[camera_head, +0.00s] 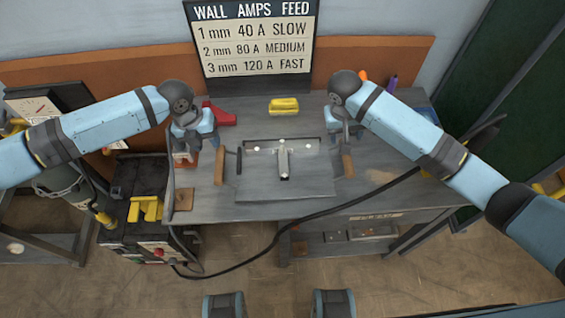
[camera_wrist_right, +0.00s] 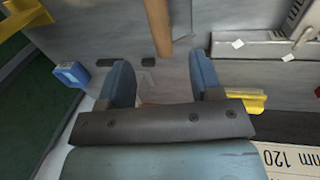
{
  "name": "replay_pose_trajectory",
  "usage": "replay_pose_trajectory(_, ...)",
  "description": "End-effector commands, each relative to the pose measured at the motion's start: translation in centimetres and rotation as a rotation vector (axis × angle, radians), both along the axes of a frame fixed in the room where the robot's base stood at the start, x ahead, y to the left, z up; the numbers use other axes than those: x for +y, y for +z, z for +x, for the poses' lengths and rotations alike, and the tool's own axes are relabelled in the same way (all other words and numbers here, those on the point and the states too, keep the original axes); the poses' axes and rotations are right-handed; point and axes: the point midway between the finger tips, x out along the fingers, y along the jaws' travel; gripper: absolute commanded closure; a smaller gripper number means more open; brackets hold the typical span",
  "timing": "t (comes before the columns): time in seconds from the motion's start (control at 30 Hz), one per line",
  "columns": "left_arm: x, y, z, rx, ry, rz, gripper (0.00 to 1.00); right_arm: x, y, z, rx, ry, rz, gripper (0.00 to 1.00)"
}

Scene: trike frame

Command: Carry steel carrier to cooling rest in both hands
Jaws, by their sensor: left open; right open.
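The steel carrier (camera_head: 255,188) is a flat grey plate in the middle of the workbench, with a T-shaped metal tube piece (camera_head: 283,160) on it. A wooden bar stands at its left side (camera_head: 219,168) and another at its right side (camera_head: 348,165). My left gripper (camera_head: 200,146) is open and empty, above and left of the left bar. My right gripper (camera_head: 340,132) is open and empty near the right bar. In the right wrist view, this bar (camera_wrist_right: 158,28) lies beyond the gap between the fingers (camera_wrist_right: 163,85). I cannot surely identify the cooling rest.
A yellow block (camera_head: 284,105) and a red object (camera_head: 219,114) lie at the bench's back. A dark cable (camera_head: 300,221) crosses the bench front. A sign (camera_head: 254,40) stands behind. A dark cabinet with yellow pieces (camera_head: 145,208) stands left of the bench.

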Motion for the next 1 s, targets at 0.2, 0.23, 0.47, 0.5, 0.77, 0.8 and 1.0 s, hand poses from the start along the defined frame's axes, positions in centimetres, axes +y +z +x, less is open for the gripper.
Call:
replay_pose_trajectory(0.2, -0.9, -4.4, -0.1, 0.002, 0.002, 0.000, 0.58, -1.0, -4.4, -0.1, 0.003, -0.001, -0.003, 0.41)
replay_pose_trajectory(0.23, -1.1, -4.9, 0.0, 0.002, 0.002, -0.001, 0.58, -1.1, -5.0, -0.1, 0.003, -0.001, -0.003, 0.41)
replay_pose_trajectory(0.47, -1.8, -8.8, 0.0, 0.001, 0.002, -0.001, 0.58, -1.8, -8.9, -0.1, 0.001, 0.000, -0.003, 0.41)
replay_pose_trajectory(0.5, -1.9, -9.3, 0.0, 0.001, 0.002, -0.001, 0.58, -1.9, -9.4, 0.0, 0.001, 0.000, -0.002, 0.41)
replay_pose_trajectory(0.77, -2.2, -11.0, 0.0, -0.001, 0.001, -0.001, 0.58, -2.2, -11.1, 0.0, 0.000, 0.000, -0.001, 0.41)
replay_pose_trajectory(0.8, -2.2, -11.0, 0.0, -0.001, 0.001, -0.001, 0.58, -2.2, -11.1, 0.0, 0.000, 0.000, -0.001, 0.41)
replay_pose_trajectory(1.0, -2.2, -11.1, 0.0, -0.001, 0.001, -0.001, 0.58, -2.2, -11.2, 0.0, 0.000, 0.001, 0.000, 0.41)
